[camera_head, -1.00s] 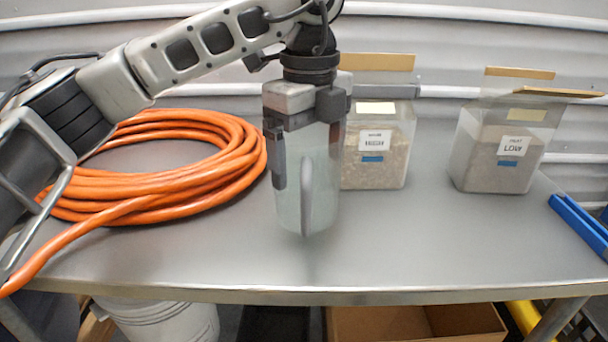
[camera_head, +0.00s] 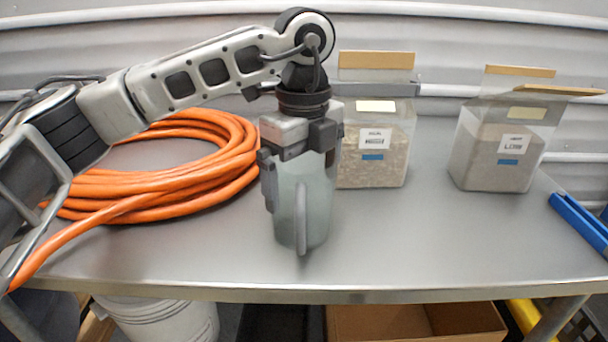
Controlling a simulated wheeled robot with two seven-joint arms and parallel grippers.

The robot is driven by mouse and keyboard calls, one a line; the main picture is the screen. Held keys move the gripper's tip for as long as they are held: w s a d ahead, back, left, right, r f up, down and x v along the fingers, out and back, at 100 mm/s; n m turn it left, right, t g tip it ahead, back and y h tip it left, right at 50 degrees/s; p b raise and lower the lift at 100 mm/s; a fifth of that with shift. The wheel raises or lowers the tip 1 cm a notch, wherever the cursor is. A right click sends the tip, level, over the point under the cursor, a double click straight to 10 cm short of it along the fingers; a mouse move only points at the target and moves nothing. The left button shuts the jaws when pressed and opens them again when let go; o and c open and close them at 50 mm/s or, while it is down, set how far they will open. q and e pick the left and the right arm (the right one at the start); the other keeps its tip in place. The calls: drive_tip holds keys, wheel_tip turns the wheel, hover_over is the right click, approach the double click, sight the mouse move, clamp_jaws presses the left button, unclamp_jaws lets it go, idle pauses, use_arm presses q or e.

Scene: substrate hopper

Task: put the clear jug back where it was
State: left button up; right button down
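The clear jug (camera_head: 317,210) is upright over the middle front of the metal table, with its grey handle facing me. My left gripper (camera_head: 298,160) comes down on it from above, with fingers on either side of its upper body, and is shut on it. The gripper hides the jug's rim. The jug's base is at or just above the tabletop; I cannot tell whether it touches. My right gripper is not in view.
A clear hopper labelled HIGH (camera_head: 376,165) stands behind the jug, and one labelled LOW (camera_head: 497,158) stands further right. A coiled orange hose (camera_head: 150,200) covers the table's left. A blue tool (camera_head: 578,222) lies at the right edge. The table's front right (camera_head: 430,245) is clear.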

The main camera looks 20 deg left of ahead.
use_arm(q)
drive_tip(key=shift+r, duration=0.1)
drive_tip(key=shift+r, duration=0.25)
wheel_tip(320, 180, up, 12)
drive_tip(key=p, duration=0.1)
drive_tip(key=shift+f, duration=0.2)
